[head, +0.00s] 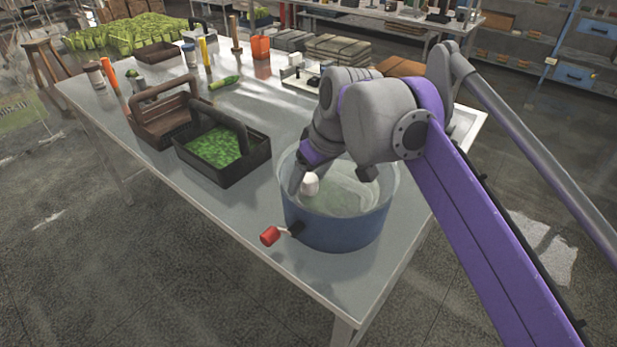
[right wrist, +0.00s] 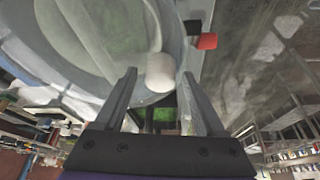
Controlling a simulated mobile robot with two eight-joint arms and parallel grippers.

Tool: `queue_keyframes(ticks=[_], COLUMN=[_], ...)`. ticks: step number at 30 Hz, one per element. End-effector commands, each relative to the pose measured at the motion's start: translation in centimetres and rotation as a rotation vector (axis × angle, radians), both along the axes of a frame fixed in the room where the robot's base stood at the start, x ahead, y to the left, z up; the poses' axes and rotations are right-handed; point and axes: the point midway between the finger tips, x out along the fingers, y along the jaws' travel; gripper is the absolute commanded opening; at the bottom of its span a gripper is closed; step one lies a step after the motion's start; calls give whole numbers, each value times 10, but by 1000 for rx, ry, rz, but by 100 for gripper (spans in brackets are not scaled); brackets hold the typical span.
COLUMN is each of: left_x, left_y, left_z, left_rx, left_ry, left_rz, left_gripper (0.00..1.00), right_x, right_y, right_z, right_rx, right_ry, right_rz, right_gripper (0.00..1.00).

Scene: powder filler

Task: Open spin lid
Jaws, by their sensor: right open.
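A round blue tub (head: 335,228) stands near the table's front corner. Its pale, see-through lid (head: 345,192) has a small white knob (head: 310,184) near the left part of the rim. My right gripper (head: 299,180) reaches down to the knob from above. In the right wrist view, the white knob (right wrist: 160,72) shows between the tips of my two open fingers (right wrist: 158,78). I cannot tell whether either finger touches it. A red-ended crank handle (head: 270,236) sticks out from the tub's front side. My left gripper is not in view.
A black carrier with green contents (head: 225,174) stands left of the tub, with a brown wooden carrier (head: 165,118) behind it. Bottles, tools and an orange cup (head: 260,47) line the table's far side. The table (head: 205,205) is bare in front of the carriers.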

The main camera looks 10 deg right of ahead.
Motion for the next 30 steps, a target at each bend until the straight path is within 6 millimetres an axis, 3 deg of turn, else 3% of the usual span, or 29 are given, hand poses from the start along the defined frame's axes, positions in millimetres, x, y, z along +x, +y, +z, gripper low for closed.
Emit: queue_keyframes(ticks=[6, 18, 30], left_x=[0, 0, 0], left_y=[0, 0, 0], left_z=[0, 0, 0], left_rx=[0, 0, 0], left_ry=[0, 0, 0], left_rz=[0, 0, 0], left_gripper=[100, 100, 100], right_x=[0, 0, 0], right_y=[0, 0, 0], right_z=[0, 0, 0], right_rx=[0, 0, 0], right_ry=[0, 0, 0], right_rz=[0, 0, 0], right_gripper=[70, 0, 0])
